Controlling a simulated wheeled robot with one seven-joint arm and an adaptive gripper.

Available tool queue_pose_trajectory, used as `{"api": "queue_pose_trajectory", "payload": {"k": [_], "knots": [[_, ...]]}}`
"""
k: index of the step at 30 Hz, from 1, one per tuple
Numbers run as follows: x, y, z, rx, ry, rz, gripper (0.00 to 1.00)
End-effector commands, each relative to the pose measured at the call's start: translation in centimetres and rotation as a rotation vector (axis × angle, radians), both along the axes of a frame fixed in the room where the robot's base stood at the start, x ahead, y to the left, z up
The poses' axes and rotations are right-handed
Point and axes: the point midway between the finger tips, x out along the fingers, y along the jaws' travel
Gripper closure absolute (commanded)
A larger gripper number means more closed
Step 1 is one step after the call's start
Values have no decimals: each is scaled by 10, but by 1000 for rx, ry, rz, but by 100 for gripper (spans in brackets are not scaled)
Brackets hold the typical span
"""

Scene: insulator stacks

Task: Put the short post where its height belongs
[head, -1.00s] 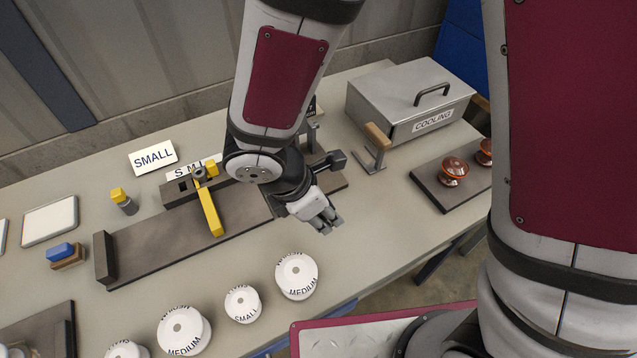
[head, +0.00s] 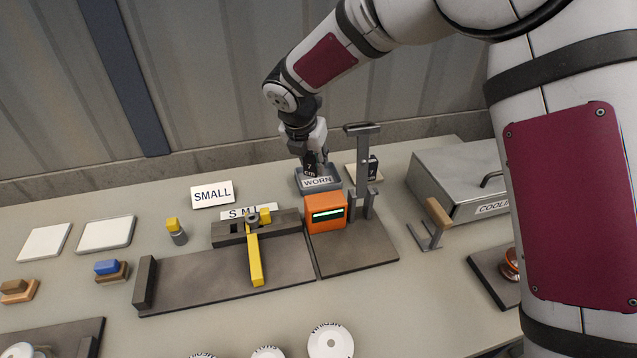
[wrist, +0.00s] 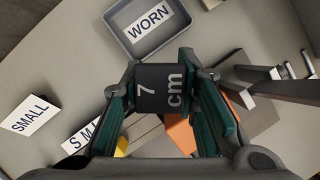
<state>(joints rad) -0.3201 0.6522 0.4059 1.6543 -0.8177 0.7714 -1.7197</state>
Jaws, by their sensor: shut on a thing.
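A dark block marked "7 cm" (wrist: 163,88) is between the teal finger pads of my gripper (wrist: 166,100). In the head view my gripper (head: 314,158) points down, with the block (head: 309,171) low in its fingers, over or just behind the grey tray labelled WORN (head: 318,183). The tray also shows ahead of the block in the wrist view (wrist: 128,40). I cannot tell the block's height above the tray or table. Another dark block with a white mark (head: 373,168) stands on a pale pad behind the upright stand (head: 362,160).
An orange box with a display (head: 326,212) stands right in front of the tray. Left are the S M L fixture with a yellow lever (head: 255,262), a SMALL sign (head: 212,194) and pale pads (head: 105,234). The COOLING box (head: 460,185) is right. White discs line the front.

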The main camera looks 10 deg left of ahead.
Motion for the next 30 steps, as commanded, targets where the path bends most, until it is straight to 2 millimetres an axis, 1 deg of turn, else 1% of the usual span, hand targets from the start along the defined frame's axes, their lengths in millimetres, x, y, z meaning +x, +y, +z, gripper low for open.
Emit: {"api": "queue_pose_trajectory", "payload": {"k": [1,3,6,10,14,17,21,26,30], "knots": [[19,0,-2,4,-1,33,100],[39,1,-1,5,-1,89,100],[62,1,-2,3,-1,156,100],[81,0,-5,2,0,211,100],[87,0,-11,0,1,234,100],[88,0,-25,-2,4,239,100],[87,0,-47,-2,3,238,100],[87,0,-61,-1,1,238,100],[87,0,-80,-2,2,237,100]]}}
